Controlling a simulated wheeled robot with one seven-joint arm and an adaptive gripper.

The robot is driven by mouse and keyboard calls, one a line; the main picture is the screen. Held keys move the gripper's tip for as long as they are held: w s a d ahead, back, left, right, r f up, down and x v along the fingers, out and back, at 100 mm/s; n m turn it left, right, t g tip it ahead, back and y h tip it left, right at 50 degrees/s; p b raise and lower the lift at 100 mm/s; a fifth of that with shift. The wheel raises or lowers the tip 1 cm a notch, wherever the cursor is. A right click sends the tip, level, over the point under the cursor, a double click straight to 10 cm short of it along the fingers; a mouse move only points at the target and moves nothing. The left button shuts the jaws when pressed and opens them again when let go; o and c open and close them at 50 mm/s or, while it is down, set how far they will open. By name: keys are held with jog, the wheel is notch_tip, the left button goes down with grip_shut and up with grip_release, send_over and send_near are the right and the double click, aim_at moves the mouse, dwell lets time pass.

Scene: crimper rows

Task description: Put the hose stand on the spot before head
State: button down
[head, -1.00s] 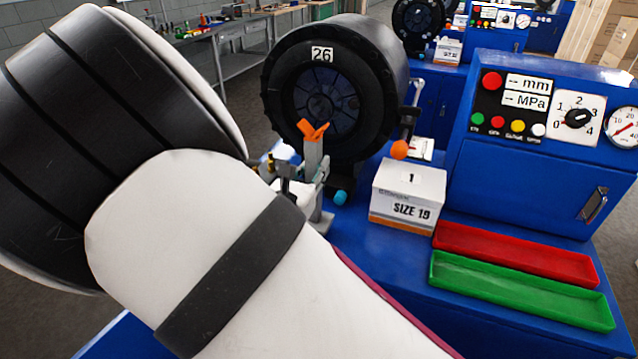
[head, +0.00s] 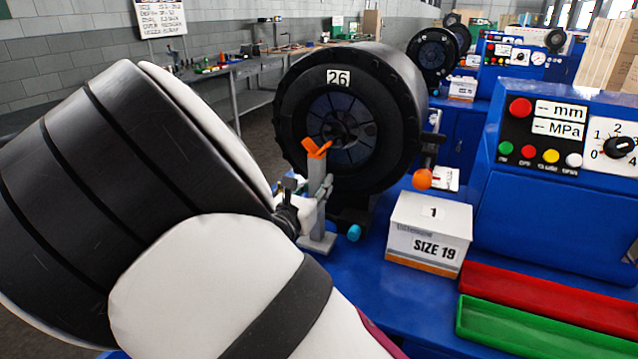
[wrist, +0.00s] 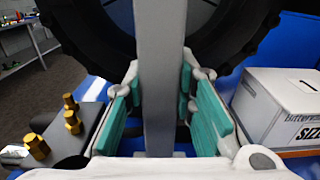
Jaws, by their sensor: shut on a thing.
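The hose stand (head: 318,190) is a grey upright post with an orange V-shaped top and a flat grey foot. It stands upright in front of the black round crimper head (head: 345,120) marked 26. My gripper (head: 308,205) is around the post, partly hidden by my arm in the head view. In the wrist view the grey post (wrist: 160,80) rises between the teal finger pads of my gripper (wrist: 160,115). The foot appears at or just above the blue bench top (head: 372,262); I cannot tell whether it touches.
A SIZE 19 box (head: 428,235) stands right of the stand. Red (head: 540,297) and green (head: 530,330) trays lie at front right. An orange ball knob (head: 422,179) sticks out beside the head. Brass fittings (wrist: 70,120) show left of my gripper in the wrist view.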

jog(key=shift+f+b, duration=0.65)
jog(key=shift+f, duration=0.35)
jog(key=c, duration=1.3)
grip_release()
jog(key=shift+f, duration=0.2)
jog(key=shift+c, duration=0.2)
jog(key=v, duration=1.2)
jog(key=shift+p, duration=0.3)
jog(key=shift+r, duration=0.15)
